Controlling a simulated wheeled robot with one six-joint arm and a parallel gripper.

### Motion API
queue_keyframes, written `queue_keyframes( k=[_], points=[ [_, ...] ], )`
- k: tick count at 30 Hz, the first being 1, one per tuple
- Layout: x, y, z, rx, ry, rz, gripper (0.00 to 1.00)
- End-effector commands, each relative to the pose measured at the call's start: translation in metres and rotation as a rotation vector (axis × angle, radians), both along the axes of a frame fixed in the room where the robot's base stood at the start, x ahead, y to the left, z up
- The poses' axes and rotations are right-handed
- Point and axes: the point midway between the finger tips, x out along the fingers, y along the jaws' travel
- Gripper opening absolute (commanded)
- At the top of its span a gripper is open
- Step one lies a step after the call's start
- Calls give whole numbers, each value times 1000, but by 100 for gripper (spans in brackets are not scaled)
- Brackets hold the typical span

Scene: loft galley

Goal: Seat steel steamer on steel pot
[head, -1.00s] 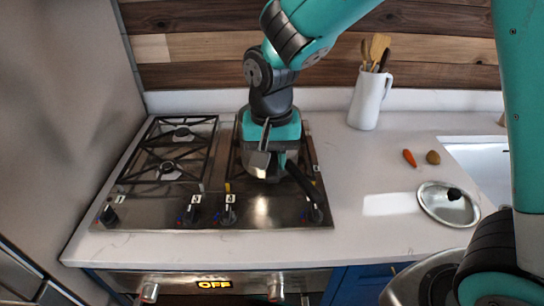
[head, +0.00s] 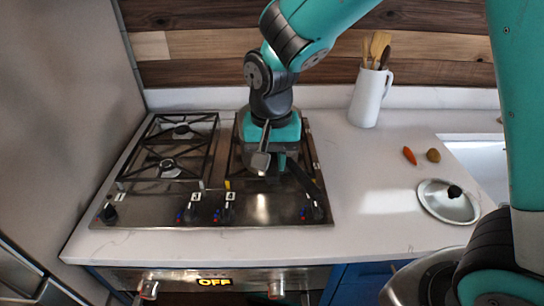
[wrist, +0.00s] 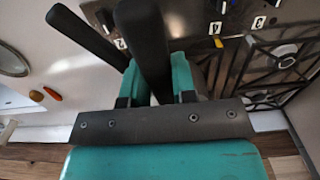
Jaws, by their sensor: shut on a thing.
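My gripper (head: 270,165) points down over the right-hand burners of the hob. In the wrist view, its teal fingers (wrist: 160,80) are shut on a black handle (wrist: 146,40). A second black handle (wrist: 88,32) slants beside it, apart from the fingers; a dark handle also shows right of the gripper in the head view (head: 306,180). I cannot tell which handle is the steamer's and which is the pot's. The steel bodies of the steamer and pot are largely hidden behind my gripper and arm, so how they sit together cannot be seen.
The steel hob (head: 165,206) has a free grate (head: 180,150) on the left. A glass lid (head: 448,202), a carrot (head: 409,155) and a potato (head: 433,155) lie on the counter at right, near the sink. A white jug (head: 370,97) of utensils stands at the back.

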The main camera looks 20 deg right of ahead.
Motion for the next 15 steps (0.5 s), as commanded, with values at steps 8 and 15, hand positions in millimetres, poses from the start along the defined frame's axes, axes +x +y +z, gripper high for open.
queue_keyframes(
  k=[8, 15],
  points=[
    [0, 0, 0, 1, -1, 0, 0],
    [0, 0, 0, 0, -1, 0, 55]
  ],
)
